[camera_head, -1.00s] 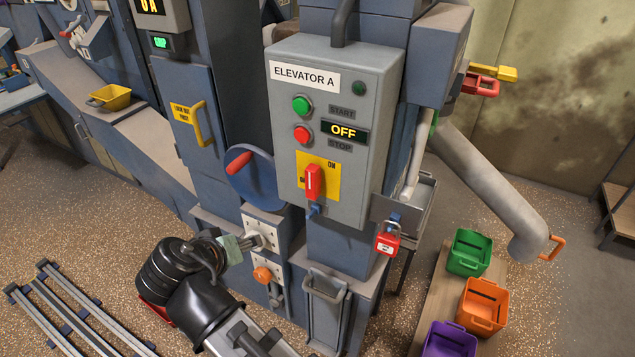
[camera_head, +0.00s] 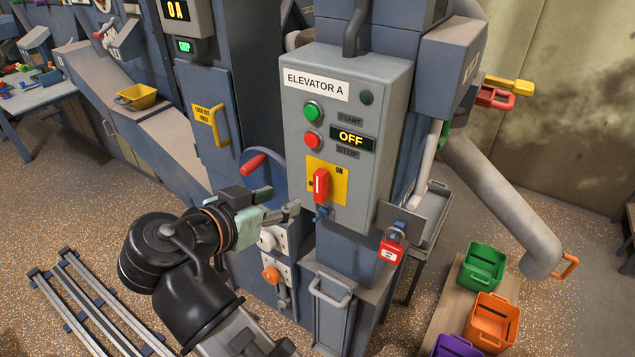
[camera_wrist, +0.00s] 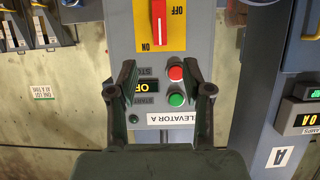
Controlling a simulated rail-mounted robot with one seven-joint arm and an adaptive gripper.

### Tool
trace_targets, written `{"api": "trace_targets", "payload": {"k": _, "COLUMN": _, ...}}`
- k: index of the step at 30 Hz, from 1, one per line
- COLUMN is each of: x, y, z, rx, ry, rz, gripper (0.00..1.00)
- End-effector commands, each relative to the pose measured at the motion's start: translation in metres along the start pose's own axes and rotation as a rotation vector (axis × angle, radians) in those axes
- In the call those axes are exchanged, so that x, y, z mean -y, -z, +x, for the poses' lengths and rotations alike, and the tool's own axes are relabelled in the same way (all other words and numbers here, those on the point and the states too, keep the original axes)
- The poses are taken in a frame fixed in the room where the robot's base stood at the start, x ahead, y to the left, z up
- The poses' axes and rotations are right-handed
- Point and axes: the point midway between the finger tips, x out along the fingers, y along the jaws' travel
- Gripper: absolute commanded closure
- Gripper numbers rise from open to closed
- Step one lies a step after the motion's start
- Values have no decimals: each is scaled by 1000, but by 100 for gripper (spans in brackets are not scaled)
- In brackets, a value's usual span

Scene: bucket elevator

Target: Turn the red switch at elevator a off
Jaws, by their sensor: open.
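The red switch (camera_head: 320,186) sits on a yellow plate (camera_head: 340,180) low on the grey ELEVATOR A panel (camera_head: 375,95). Its handle stands about upright. It also shows at the top of the wrist view (camera_wrist: 158,22), where the panel appears upside down, with ON and OFF lettering on the plate. The panel display (camera_head: 350,138) reads OFF. My gripper (camera_head: 278,202) is open and empty, to the left of the switch and slightly lower in the head view, apart from it. In the wrist view, its fingers (camera_wrist: 161,74) are spread on either side of the display and buttons.
Green (camera_head: 313,112) and red (camera_head: 313,140) buttons sit above the switch. A blue piece (camera_head: 322,213) is just below it. A red padlock (camera_head: 390,252) hangs right of the panel. A blue wheel with a red handle (camera_head: 253,164) is left. Bins (camera_head: 485,265) stand at lower right.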

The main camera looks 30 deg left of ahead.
Motion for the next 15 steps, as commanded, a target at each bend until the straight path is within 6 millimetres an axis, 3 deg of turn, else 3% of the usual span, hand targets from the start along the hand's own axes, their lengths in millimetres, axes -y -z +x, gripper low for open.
{"api": "trace_targets", "payload": {"k": 15, "x": 0, "y": 2, "z": 100, "rx": 1, "ry": -4, "rz": -2, "gripper": 50}}
